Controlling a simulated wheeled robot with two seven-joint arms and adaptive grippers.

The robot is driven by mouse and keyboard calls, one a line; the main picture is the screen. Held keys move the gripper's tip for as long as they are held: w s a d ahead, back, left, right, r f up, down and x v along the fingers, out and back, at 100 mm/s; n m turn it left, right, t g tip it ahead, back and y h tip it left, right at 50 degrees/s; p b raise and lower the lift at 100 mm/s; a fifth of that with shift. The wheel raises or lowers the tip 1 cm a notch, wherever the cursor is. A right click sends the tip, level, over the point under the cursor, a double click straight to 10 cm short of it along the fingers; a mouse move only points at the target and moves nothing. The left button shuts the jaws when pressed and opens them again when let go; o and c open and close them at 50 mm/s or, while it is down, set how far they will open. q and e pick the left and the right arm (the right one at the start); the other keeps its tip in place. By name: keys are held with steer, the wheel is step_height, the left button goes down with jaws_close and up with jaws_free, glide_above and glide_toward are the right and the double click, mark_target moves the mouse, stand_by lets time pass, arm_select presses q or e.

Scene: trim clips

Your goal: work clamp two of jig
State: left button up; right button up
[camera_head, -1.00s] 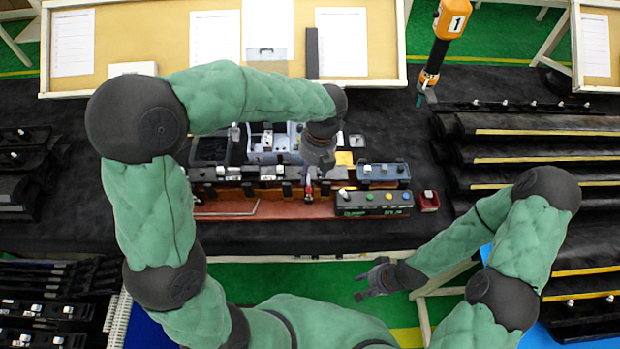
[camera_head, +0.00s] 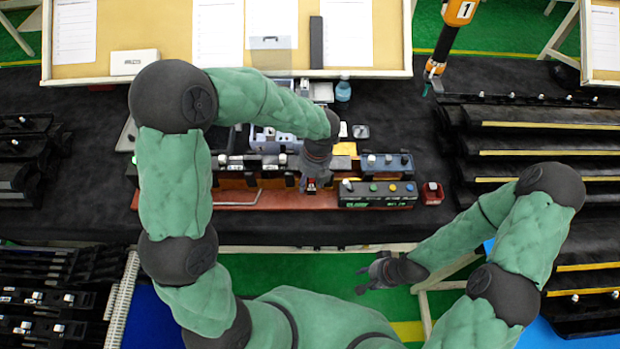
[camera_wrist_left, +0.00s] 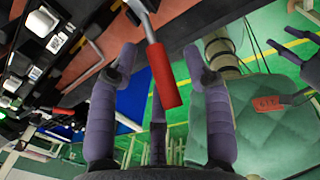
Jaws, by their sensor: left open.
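The jig (camera_head: 255,199) is a long reddish-brown base with a row of dark blocks and clamps in the middle of the bench. My left gripper (camera_head: 310,183) is over its front part, pointing down. In the left wrist view its fingers (camera_wrist_left: 161,62) are spread around a clamp's red handle (camera_wrist_left: 163,78) with gaps on both sides, so it is open. The clamp numbers cannot be read. My right gripper (camera_head: 375,276) is open and empty in front of the bench.
A control box (camera_head: 378,203) with coloured buttons stands right of the gripper, with a small red box (camera_head: 432,194) beside it. Black racks (camera_head: 540,140) fill the right side. An orange tool (camera_head: 447,35) hangs at the upper right.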

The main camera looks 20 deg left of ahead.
arm_select(q)
jaws_close()
